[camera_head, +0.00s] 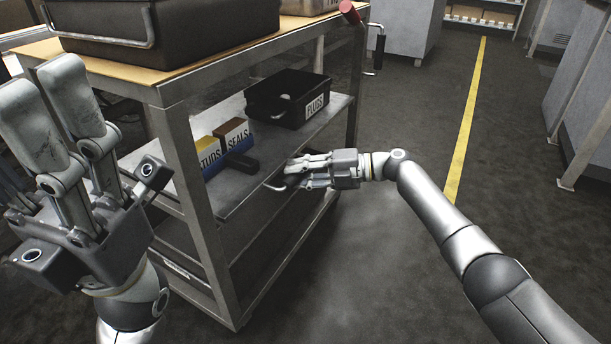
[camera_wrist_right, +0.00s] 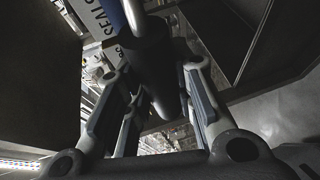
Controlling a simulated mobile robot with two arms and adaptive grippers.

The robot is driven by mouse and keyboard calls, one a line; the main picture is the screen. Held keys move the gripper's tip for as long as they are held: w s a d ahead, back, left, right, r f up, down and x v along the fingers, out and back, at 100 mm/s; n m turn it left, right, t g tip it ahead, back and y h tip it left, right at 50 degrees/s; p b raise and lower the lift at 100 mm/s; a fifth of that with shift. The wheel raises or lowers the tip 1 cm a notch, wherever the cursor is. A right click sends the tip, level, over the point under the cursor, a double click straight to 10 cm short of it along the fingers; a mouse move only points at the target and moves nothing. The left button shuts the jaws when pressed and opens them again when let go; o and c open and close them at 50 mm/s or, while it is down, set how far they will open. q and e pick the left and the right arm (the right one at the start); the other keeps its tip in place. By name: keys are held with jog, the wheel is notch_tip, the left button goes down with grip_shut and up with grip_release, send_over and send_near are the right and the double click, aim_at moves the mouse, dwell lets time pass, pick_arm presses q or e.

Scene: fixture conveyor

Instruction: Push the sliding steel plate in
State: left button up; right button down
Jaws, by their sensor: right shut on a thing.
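The grey steel plate (camera_head: 312,135) is at the middle level of the metal cart and carries boxes. A bent steel handle with a dark grip is at its near right side; the dark grip (camera_wrist_right: 150,65) shows in the right wrist view. My right gripper (camera_head: 300,176) reaches in from the right and is shut around this grip; its fingers hide part of it. My left gripper (camera_head: 45,100) is raised at the left, beside the cart, apart from the plate. Its fingers point up with a narrow gap between them, and their opening is unclear.
On the plate stand a black PLUGS bin (camera_head: 287,97), a STUDS box (camera_head: 208,160) and a SEALS box (camera_head: 233,133). A black case (camera_head: 165,30) rests on the wooden cart top (camera_head: 190,72). The floor to the right is clear, with a yellow line (camera_head: 468,125).

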jog(key=shift+w+a+r, duration=0.1)
jog(key=c, duration=1.7)
grip_release()
jog(key=o, duration=0.5)
jog(key=shift+w+a, duration=0.1)
jog(key=shift+a, duration=0.1)
jog(key=shift+d, duration=0.2)
jog(key=v, duration=1.1)
jog(key=shift+d, duration=0.35)
